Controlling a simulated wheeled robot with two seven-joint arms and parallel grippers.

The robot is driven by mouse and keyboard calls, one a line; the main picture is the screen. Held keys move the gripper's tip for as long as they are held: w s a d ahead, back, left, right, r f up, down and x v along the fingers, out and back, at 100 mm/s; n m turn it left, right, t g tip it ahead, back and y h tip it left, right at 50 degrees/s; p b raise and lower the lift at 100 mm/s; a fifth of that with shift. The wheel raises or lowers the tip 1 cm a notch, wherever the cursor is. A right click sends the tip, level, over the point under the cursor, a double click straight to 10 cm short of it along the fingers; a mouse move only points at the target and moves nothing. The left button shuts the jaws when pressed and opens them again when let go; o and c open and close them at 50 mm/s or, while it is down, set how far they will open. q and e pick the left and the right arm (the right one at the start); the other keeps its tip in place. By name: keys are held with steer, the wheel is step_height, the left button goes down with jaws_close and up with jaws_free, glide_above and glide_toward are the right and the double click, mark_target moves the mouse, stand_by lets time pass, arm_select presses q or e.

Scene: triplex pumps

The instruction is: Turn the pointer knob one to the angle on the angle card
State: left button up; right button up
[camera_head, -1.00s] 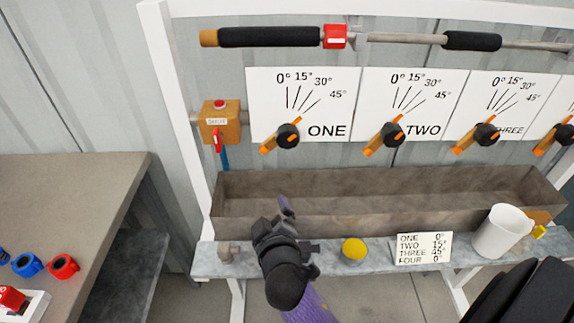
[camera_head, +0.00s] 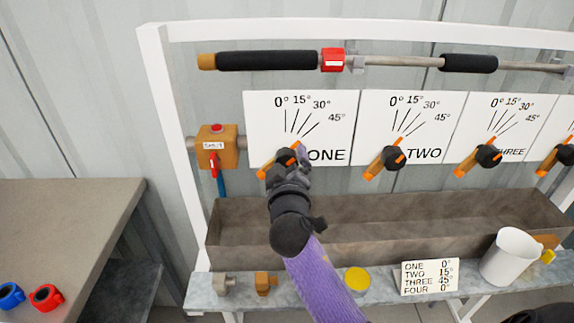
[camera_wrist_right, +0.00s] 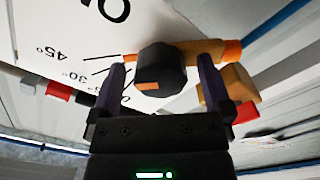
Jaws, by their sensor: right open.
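Pointer knob one (camera_head: 285,157) is a black knob with orange marks, in front of the dial plate marked ONE (camera_head: 328,126). An orange pointer end shows at its upper right, toward the 45° line, and an orange piece slants to its lower left. My right gripper (camera_head: 290,170) is at the knob and partly hides it. In the right wrist view the open purple fingers (camera_wrist_right: 162,82) stand either side of the black knob (camera_wrist_right: 160,68); contact cannot be told. The angle card (camera_head: 430,277) reads ONE 0°, TWO 15°, THREE 45°, FOUR 0°.
Knob two (camera_head: 393,158) and knob three (camera_head: 488,156) are to the right. A brown box with a red lever (camera_head: 212,163) is to the left. The trough (camera_head: 440,215) lies below. A white cup (camera_head: 508,257) and a yellow-topped object (camera_head: 357,280) stand on the shelf.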

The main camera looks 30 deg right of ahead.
jaws_close()
stand_by(0.3)
steer(key=shift+n, duration=0.3)
steer(key=n+p, duration=0.2)
steer(key=n, duration=0.1)
steer(key=shift+r+p, duration=0.15)
steer(key=shift+p, duration=0.2)
steer(key=n+p, duration=0.1)
steer(key=n, duration=0.2)
steer(key=shift+p, duration=0.3)
steer(key=shift+n+p, duration=0.45)
steer(key=shift+n, duration=0.75)
